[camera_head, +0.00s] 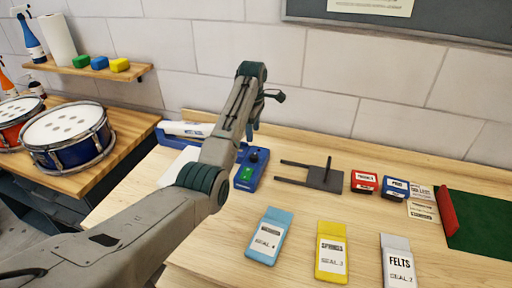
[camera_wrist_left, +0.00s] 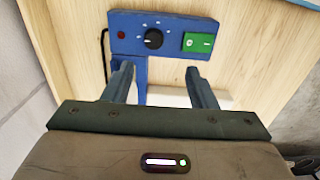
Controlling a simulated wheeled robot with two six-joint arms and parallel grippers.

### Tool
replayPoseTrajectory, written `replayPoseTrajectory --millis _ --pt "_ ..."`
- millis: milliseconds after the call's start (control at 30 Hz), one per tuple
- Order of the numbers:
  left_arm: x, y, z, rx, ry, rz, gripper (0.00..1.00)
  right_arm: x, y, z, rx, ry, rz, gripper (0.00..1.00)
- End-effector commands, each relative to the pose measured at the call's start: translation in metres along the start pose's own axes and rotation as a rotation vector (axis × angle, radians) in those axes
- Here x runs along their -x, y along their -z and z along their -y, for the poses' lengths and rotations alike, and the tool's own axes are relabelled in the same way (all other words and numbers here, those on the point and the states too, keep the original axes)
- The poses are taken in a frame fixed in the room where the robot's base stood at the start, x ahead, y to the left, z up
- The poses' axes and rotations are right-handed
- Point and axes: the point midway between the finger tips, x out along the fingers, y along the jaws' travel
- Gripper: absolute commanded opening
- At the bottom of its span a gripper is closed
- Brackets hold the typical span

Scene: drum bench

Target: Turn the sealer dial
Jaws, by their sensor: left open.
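The blue sealer (camera_head: 243,182) stands on the bench, partly behind my left arm in the head view. In the left wrist view its blue control panel (camera_wrist_left: 172,22) carries a black dial (camera_wrist_left: 153,38) with a white pointer mark, between a red lamp (camera_wrist_left: 121,35) and a green switch (camera_wrist_left: 198,43). My left gripper (camera_wrist_left: 159,75) is open and empty. Its two fingers point toward the panel, with the dial ahead of the gap between them. The fingers are apart from the dial. In the head view the left gripper is largely hidden by its arm. My right gripper is out of view.
Blue (camera_head: 267,237), yellow (camera_head: 331,252) and white (camera_head: 398,264) packets lie at the bench front. A dark forked stand (camera_head: 323,179), a red box (camera_head: 363,182) and a blue box (camera_head: 396,188) are to the right. Drums (camera_head: 70,137) stand on the left counter.

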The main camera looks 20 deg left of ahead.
Motion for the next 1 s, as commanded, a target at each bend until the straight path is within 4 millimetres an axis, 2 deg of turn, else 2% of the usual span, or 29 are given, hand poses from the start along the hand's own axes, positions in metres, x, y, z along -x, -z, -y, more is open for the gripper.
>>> replayPoseTrajectory --millis 33,167,633,800,1000 --pt "-0.002 0.0 0.001 0.001 0.003 0.0 0.52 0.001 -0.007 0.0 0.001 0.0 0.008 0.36" --pt "-0.011 -0.001 0.001 0.0 0.006 0.001 0.52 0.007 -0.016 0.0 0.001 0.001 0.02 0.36" --pt "-0.092 0.0 0.002 -0.001 0.006 0.0 0.52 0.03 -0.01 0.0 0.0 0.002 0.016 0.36" --pt "-0.106 0.0 0.001 -0.001 0.002 0.0 0.52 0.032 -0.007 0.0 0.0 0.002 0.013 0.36" --pt "-0.11 0.0 0.001 -0.001 0.002 0.0 0.52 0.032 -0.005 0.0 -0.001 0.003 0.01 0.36"
